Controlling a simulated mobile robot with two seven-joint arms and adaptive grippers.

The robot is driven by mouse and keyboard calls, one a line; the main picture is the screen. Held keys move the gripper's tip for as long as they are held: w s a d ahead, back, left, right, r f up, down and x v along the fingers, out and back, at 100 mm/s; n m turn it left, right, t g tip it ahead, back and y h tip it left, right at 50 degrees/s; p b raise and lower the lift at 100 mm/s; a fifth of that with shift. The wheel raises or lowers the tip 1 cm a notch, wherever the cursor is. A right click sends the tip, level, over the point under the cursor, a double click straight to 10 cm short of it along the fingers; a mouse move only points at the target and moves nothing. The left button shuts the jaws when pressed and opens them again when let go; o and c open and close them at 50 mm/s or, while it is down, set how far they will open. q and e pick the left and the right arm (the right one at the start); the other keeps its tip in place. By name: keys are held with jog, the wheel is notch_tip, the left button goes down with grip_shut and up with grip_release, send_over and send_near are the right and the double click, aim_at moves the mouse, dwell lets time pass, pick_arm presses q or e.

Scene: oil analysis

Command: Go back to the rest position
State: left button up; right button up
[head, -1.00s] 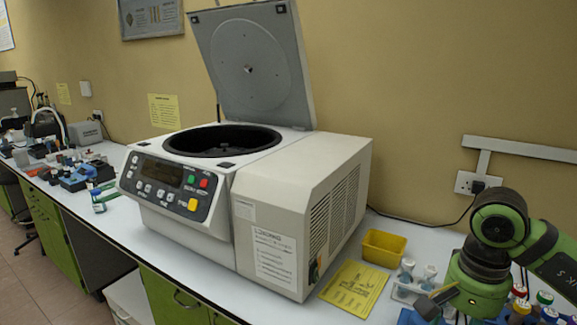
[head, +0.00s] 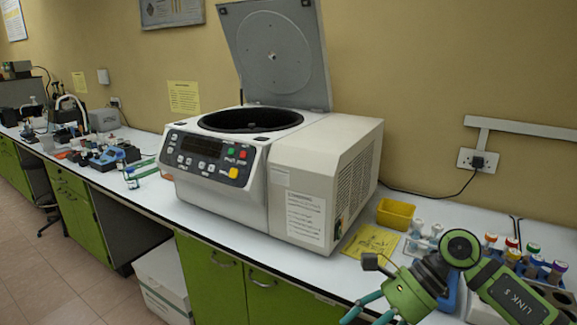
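My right arm comes in from the right, over the counter's front edge. Its green and dark gripper (head: 366,308) is at the bottom of the head view, in front of the yellow sheet and the tube racks. Its teal finger links point down and left, and their tips are cut off or unclear at the bottom edge. I see nothing held, but cannot tell how far the fingers are apart. My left gripper is not in view.
A centrifuge (head: 330,160) with its lid (head: 275,55) raised stands on the white counter. Right of it are a yellow bin (head: 396,214), a yellow sheet (head: 371,241), a rack of tubes (head: 420,246) and several colour-capped vials (head: 512,243). A white box (head: 163,272) stands below.

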jog(key=w+a+f+m+t+y, duration=0.5)
jog(key=w+f+m+t+y, duration=0.25)
jog(key=m, duration=1.05)
jog(key=d+f+m+t+h, duration=0.4)
jog(key=d+f+m+h, duration=0.1)
jog(key=f+m, duration=0.55)
jog(key=d+f+m+t+h, duration=0.4)
jog(key=d+f+m+h, duration=0.1)
jog(key=f+m, duration=0.6)
jog(key=s+d+f+m+g+h, duration=0.2)
jog(key=s+d+f+m+h, duration=0.15)
jog(key=s+f, duration=0.55)
jog(key=s+d+f+m+g+h, duration=0.2)
jog(key=s+f+m, duration=0.4)
jog(key=f, duration=0.4)
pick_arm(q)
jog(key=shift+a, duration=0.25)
pick_arm(e)
jog(key=s+f+m+g, duration=0.2)
jog(key=s+f, duration=0.1)
jog(key=s, duration=0.7)
jog(key=s+f+m+g+h, duration=0.1)
jog(key=s+f+m+g, duration=0.1)
jog(key=s, duration=0.8)
jog(key=s+a+f+m+g, duration=0.1)
jog(key=s+f+m+g, duration=0.2)
jog(key=s, duration=0.8)
notch_tip(320, 180, down, 3)
jog(key=shift+r+g, duration=0.15)
jog(key=shift+g, duration=0.5)
